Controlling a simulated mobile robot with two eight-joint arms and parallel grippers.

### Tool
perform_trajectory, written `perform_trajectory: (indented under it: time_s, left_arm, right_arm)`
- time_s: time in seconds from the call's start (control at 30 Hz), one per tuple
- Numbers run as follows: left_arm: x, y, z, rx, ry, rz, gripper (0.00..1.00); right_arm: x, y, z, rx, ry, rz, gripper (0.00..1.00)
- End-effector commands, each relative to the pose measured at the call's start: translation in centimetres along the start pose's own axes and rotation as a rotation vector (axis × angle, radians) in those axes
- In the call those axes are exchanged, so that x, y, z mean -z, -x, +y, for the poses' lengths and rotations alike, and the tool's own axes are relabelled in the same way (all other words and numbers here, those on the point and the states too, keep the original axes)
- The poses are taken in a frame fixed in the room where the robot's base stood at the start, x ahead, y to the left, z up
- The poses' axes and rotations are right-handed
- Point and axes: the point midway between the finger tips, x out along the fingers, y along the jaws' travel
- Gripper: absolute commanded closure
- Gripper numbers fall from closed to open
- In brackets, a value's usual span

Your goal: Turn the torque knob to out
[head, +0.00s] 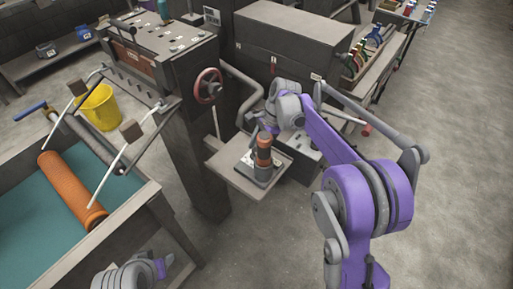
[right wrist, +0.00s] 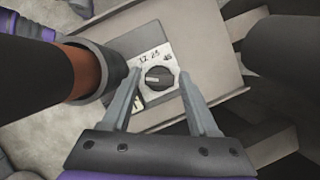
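The torque knob (right wrist: 159,77) is a round black dial with a white pointer bar, on a white label plate (right wrist: 146,62) with printed numbers. The pointer bar lies roughly across the picture, its bright end on the left. My right gripper (right wrist: 160,82) is open, with one grey finger on each side of the knob. Whether either finger touches it I cannot tell. In the head view the knob is not clear; my right arm reaches to the small shelf there. Part of my left arm shows at the lower left edge, its fingers not readable.
A machine with a red handwheel (head: 208,86) is to the left. An orange mesh tube (head: 72,190) lies on a teal-topped bench. Open floor lies to the right.

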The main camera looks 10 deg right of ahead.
Motion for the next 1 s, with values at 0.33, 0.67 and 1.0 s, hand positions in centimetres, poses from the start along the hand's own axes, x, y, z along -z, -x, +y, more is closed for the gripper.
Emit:
perform_trajectory:
  time_s: [0.33, 0.67, 1.0]
  left_arm:
    - [0.1, 0.2, 0.0, 0.000, 0.000, 0.001, 0.50]
    - [0.4, 0.6, 0.0, 0.000, 0.000, 0.003, 0.50]
    - [0.5, 0.6, 0.0, 0.000, 0.000, 0.003, 0.50]
  right_arm:
    - [0.0, 3.7, 0.0, 0.001, -0.003, 0.000, 0.40]
    - [0.0, 9.6, 0.0, 0.000, -0.001, 0.000, 0.40]
    - [0.0, 10.8, 0.0, 0.000, 0.000, 0.000, 0.40]
